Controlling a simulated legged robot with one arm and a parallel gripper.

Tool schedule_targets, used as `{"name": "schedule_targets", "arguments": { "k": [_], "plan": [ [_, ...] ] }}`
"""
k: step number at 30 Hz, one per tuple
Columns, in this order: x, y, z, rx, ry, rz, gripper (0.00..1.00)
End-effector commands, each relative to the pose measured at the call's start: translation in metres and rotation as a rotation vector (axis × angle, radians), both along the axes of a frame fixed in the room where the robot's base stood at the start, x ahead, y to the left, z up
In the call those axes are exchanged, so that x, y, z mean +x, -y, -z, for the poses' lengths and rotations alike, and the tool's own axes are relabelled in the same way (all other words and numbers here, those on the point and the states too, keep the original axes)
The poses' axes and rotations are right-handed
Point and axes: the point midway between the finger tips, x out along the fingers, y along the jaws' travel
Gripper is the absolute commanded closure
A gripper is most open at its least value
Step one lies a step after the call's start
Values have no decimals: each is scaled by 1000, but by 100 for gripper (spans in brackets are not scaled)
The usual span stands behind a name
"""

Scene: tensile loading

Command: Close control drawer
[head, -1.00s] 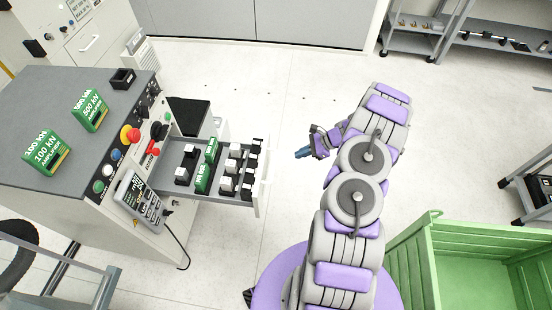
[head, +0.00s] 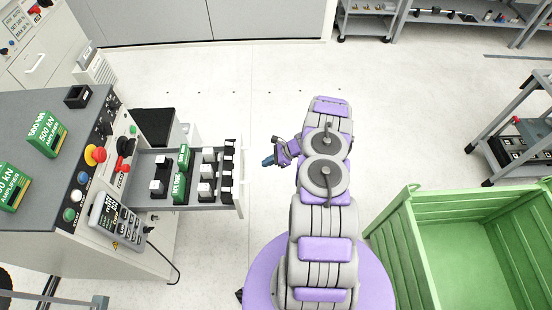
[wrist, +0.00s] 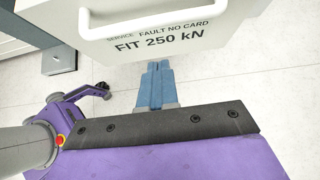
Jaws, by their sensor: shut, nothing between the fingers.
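The control drawer (head: 238,180) is pulled out to the right from the control cabinet (head: 150,250) in the head view. Small black, white and green blocks stand in it. In the wrist view the drawer front (wrist: 185,35) fills the top, with a white handle and the text "FIT 250 kN". My gripper (head: 268,161) is to the right of the drawer front, with a gap between them in the head view. In the wrist view its blue fingers (wrist: 156,70) are together and empty, pointing at the front's lower edge. I cannot tell whether they touch it.
Green amplifier boxes (head: 47,135) and a control panel with a red button (head: 95,155) are on the cabinet. A hand pendant (head: 117,217) hangs at its front. A green crate (head: 470,250) stands at right. The floor (head: 270,80) beyond my arm is clear.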

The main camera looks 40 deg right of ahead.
Motion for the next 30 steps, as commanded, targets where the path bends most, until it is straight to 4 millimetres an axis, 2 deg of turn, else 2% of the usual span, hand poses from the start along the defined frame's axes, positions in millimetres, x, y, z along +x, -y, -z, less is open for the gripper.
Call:
{"name": "schedule_targets", "arguments": {
  "k": [3, 10, 30],
  "plan": [
    [10, -16, -1, 2, 1, -4, 100],
    [21, -33, -7, -1, 0, -2, 100],
    [25, -39, -7, -1, 0, -2, 100]
  ]
}}
